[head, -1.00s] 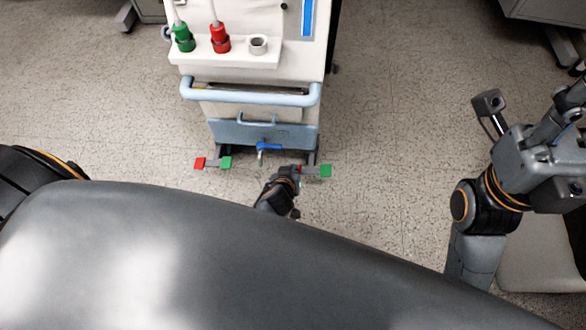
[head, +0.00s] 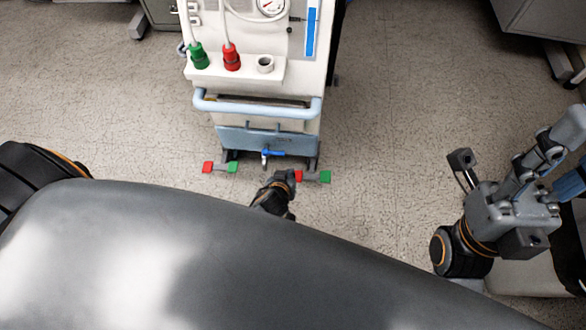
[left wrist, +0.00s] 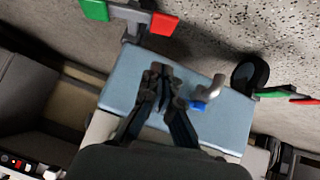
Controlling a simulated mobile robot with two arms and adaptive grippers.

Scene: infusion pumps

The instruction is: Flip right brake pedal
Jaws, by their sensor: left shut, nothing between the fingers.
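The right brake pedal (head: 312,177) is a low bar at the pump's base, with a red inner end (head: 298,175) and a green outer end (head: 325,177). My left gripper (head: 284,178) is shut and empty, just left of the red end; I cannot tell whether they touch in the head view. In the left wrist view, the shut fingers (left wrist: 161,82) are over the blue base panel (left wrist: 225,120). The same pedal's red end (left wrist: 163,24) and green end (left wrist: 95,9) lie beyond the fingertips. My right gripper (head: 490,185) is raised at the right, far from the pedal.
The left pedal (head: 220,168) has a red outer and green inner end. A blue-handled valve (head: 271,153) projects between the pedals. The pump's light blue rail (head: 258,109) crosses above. Open floor (head: 385,130) lies right of the pump; cabinets stand at the back.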

